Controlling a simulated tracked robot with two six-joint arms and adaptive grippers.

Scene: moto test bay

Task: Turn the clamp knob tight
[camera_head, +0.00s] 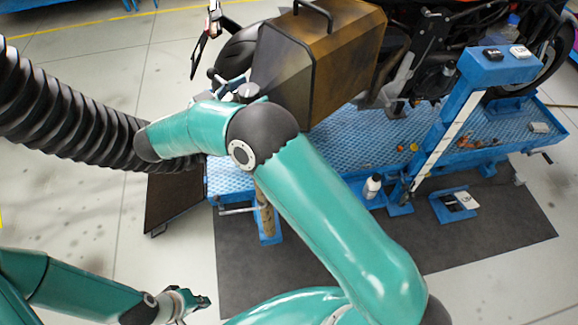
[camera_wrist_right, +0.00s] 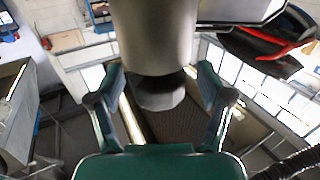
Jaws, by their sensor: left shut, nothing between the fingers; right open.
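In the right wrist view a smooth grey cylinder (camera_wrist_right: 158,38) with a darker, narrower rounded end (camera_wrist_right: 160,93) lies in front of my right gripper (camera_wrist_right: 159,80). The gripper's two green fingers are open, one on each side of the dark end; I cannot tell whether they touch it. I cannot tell for sure which part is the clamp knob. My left gripper (camera_head: 190,303) is shut and empty at the lower left, away from the bench.
A blue lift bench (camera_head: 335,153) carries a motorcycle (camera_head: 440,70) and a brown-grey case (camera_head: 325,62) close to my right arm. A black ribbed hose (camera_head: 62,112) hangs at the left.

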